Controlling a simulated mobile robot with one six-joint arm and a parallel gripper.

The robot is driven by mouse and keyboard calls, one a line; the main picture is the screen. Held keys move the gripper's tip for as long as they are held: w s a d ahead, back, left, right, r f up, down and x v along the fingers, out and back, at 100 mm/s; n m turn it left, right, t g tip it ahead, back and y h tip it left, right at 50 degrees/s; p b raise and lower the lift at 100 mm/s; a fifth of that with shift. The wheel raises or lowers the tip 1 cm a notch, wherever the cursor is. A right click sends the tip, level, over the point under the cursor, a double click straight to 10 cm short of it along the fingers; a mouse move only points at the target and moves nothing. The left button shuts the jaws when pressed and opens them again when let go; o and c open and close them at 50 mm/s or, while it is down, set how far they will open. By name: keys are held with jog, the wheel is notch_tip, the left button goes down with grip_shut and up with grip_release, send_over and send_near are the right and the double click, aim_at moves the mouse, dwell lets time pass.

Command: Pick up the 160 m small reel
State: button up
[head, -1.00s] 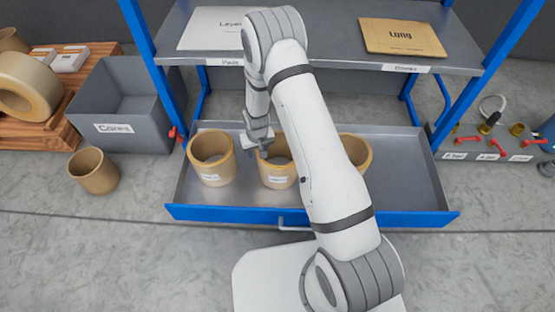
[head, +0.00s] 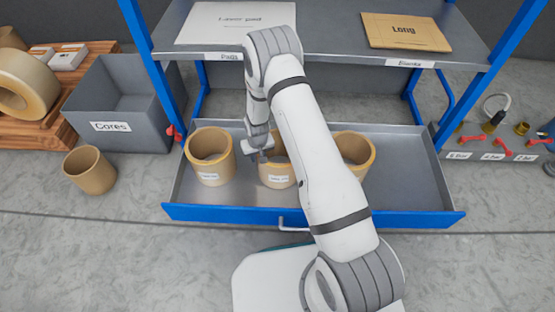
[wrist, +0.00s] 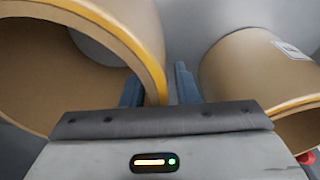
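Three tan reels with yellow rims stand upright in the open drawer: a left reel (head: 210,172), a middle reel (head: 277,180) and a right reel (head: 357,152) partly behind my arm. Labels show on the left and middle reels but are too small to read, so I cannot tell which is 160 m. My gripper (head: 262,156) is at the left rim of the middle reel. In the wrist view, my gripper (wrist: 158,88) is open, its fingers on either side of the near reel's wall (wrist: 152,62), with a gap at the right finger.
The blue-fronted drawer (head: 400,215) has free room at its right end. A shelf (head: 330,50) with a pad stack (head: 235,22) and a Long carton blank (head: 405,32) overhangs behind. A grey Cores bin (head: 115,127) and a loose core (head: 90,171) are at left.

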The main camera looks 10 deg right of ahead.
grip_shut()
dwell(1.1)
